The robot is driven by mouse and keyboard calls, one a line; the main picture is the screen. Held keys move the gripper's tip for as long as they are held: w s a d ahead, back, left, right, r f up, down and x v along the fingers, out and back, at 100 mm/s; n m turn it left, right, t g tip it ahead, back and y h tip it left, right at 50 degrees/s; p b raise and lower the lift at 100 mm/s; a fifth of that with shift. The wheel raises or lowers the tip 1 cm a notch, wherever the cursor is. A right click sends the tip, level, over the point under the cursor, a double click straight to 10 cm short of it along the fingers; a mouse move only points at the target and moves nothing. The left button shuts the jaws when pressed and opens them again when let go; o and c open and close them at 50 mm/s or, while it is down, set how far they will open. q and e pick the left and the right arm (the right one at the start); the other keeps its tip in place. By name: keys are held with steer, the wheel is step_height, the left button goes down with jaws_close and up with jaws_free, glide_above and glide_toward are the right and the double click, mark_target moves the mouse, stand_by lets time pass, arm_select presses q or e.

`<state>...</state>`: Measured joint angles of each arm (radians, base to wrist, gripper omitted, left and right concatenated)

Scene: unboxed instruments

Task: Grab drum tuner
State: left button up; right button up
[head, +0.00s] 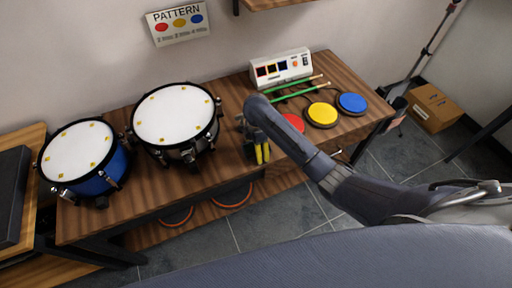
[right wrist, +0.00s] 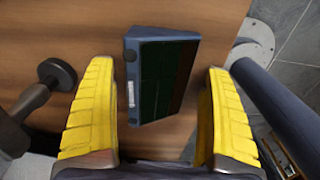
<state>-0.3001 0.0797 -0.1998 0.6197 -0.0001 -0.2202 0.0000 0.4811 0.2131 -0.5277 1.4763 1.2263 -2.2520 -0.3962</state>
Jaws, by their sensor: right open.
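A dark blue box-shaped device with a dark green face, which looks like the drum tuner (right wrist: 160,80), rests on the wooden table in the right wrist view. My right gripper (right wrist: 158,72) is open, with one yellow finger on each side of it and gaps on both sides. In the head view my right gripper (head: 262,154) is over the table's front middle, right of the white-topped drum; my arm hides most of the tuner there. My left gripper is not in view.
A black-rimmed drum (head: 175,115) and a blue drum (head: 78,152) stand left on the table (head: 225,175). Red (head: 293,122), yellow (head: 322,114) and blue (head: 352,103) pads, green sticks (head: 295,91) and a white console (head: 281,68) are right and behind.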

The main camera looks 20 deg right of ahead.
steer(key=c, duration=1.4)
steer(key=shift+o, duration=0.2)
